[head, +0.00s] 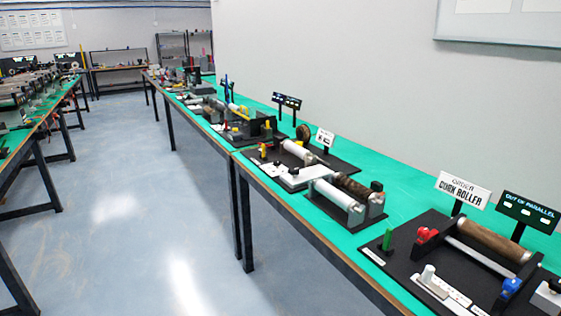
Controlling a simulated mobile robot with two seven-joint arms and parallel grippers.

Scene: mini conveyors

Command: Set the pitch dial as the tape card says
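Neither of my grippers shows in the head view. I cannot pick out the pitch dial or the tape card for sure. A small white card (325,137) stands on a post at the middle station, its marks too small to read. A station with pale rollers (298,151) and a white plate (293,176) lies below it. Two small dark displays (287,101) stand farther back, also unreadable.
A green-topped bench (397,182) runs along the right wall. Nearest stands a station with a cork-coloured roller (493,240), an "ORDER CORK ROLLER" sign (463,191) and an "OUT OF PARALLEL" display (529,212). Another bench (37,135) is left. The floor (130,220) between is clear.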

